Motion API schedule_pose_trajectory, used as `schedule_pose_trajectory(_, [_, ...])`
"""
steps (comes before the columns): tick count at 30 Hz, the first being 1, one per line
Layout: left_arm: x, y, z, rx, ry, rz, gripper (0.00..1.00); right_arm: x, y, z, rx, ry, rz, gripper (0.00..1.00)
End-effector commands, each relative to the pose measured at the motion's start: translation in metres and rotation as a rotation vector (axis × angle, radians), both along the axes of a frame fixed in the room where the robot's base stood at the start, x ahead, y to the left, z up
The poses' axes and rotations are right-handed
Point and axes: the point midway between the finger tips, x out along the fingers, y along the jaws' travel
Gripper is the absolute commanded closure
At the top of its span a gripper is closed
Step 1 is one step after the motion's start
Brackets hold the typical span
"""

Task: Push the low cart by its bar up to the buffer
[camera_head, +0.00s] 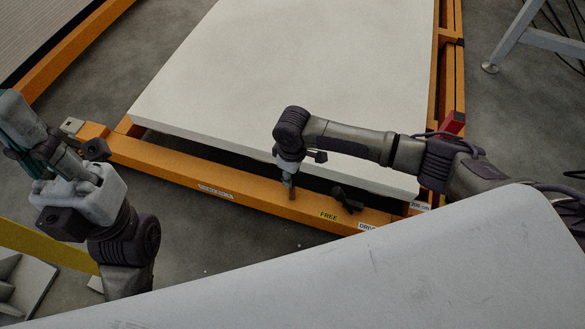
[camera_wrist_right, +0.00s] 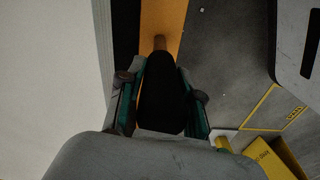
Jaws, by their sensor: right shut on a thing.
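The low cart is a wide white slab on an orange frame; its near orange beam (camera_head: 165,165) runs across the head view with labels, one reading FREE. A small black lever (camera_head: 346,200) on the beam sits apart, right of the gripper. My left gripper (camera_head: 25,150) is at the left edge, apart from the cart; its jaws are unclear. I cannot identify the buffer.
Another orange-edged platform (camera_head: 38,35) is at the upper left. A grey metal stand (camera_head: 515,38) with cables is at the upper right. A pale panel covers the lower foreground. Yellow floor markings (camera_wrist_right: 259,104) and a yellow object (camera_wrist_right: 272,160) show in the wrist view.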

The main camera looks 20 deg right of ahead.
Motion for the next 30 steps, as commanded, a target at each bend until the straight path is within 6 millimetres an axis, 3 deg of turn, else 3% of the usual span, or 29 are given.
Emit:
schedule_pose_trajectory(1, [-0.001, 0.0, 0.004, -0.001, 0.018, -0.001, 1.0, 0.004, -0.007, 0.009, -0.015, -0.007, -0.007, 0.93])
schedule_pose_trajectory(20, [-0.007, 0.002, -0.006, -0.006, 0.071, -0.004, 1.0, -0.002, -0.012, -0.001, -0.033, 0.004, -0.003, 0.93])
schedule_pose_trajectory(21, [-0.007, 0.002, -0.006, -0.006, 0.071, -0.004, 1.0, -0.002, -0.012, -0.001, -0.034, 0.005, -0.003, 0.64])
schedule_pose_trajectory(24, [-0.007, 0.002, -0.006, -0.006, 0.072, -0.004, 1.0, -0.003, -0.012, -0.001, -0.032, 0.005, -0.002, 0.47])
schedule_pose_trajectory(26, [-0.007, 0.002, -0.006, -0.006, 0.072, -0.004, 1.0, -0.003, -0.01, -0.001, -0.029, 0.005, -0.001, 0.4])
schedule_pose_trajectory(30, [-0.007, 0.002, -0.006, -0.006, 0.072, -0.004, 1.0, -0.004, -0.008, -0.001, -0.025, 0.006, 0.001, 0.4])
